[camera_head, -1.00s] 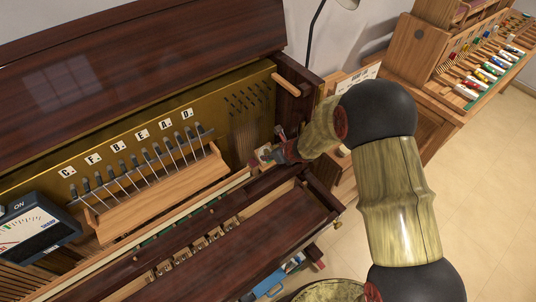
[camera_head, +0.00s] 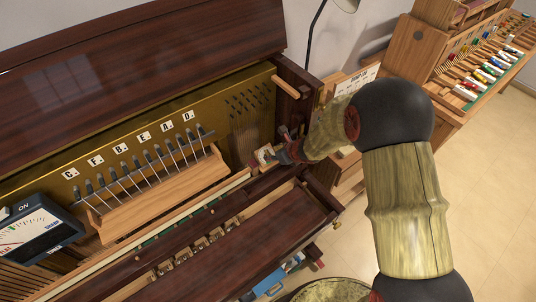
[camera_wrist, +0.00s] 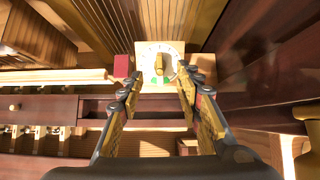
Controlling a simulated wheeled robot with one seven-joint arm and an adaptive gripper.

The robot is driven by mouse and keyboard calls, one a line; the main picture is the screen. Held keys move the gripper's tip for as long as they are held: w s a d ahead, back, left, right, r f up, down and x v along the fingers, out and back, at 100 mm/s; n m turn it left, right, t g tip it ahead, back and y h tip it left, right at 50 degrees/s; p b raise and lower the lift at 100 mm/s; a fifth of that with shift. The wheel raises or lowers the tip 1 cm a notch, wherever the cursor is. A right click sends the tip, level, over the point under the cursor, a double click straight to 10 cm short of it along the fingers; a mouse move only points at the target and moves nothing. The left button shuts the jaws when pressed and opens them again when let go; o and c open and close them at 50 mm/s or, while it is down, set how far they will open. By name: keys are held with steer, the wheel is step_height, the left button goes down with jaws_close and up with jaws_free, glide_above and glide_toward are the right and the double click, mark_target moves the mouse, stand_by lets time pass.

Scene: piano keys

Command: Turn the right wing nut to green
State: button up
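A brass wing nut (camera_wrist: 159,63) stands upright on a pale square dial plate (camera_wrist: 147,48) with dark marks, ahead of my gripper in the wrist view. Two green spots show low on the dial. My gripper (camera_wrist: 159,77) is open, its two ridged fingers spread left and right of the wing nut with gaps between; I cannot tell how far off in depth the nut is. In the head view, the dial plate (camera_head: 263,153) sits at the right end of the piano, with my gripper (camera_head: 283,147) just right of it. The nut itself is too small to tell there.
A red block (camera_wrist: 122,66) is just left of the dial. A wooden rack of tuning pins (camera_head: 160,190) and a meter (camera_head: 32,232) stand to the left. The dark piano side wall (camera_head: 293,98) rises close behind my gripper. A second bench (camera_head: 480,70) is at the upper right.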

steer(key=p+v, duration=0.3)
steer(key=v, duration=0.4)
steer(key=shift+r, duration=0.2)
stand_by(0.6)
steer(key=shift+s+d, duration=0.1)
steer(key=shift+s, duration=0.05)
stand_by(0.3)
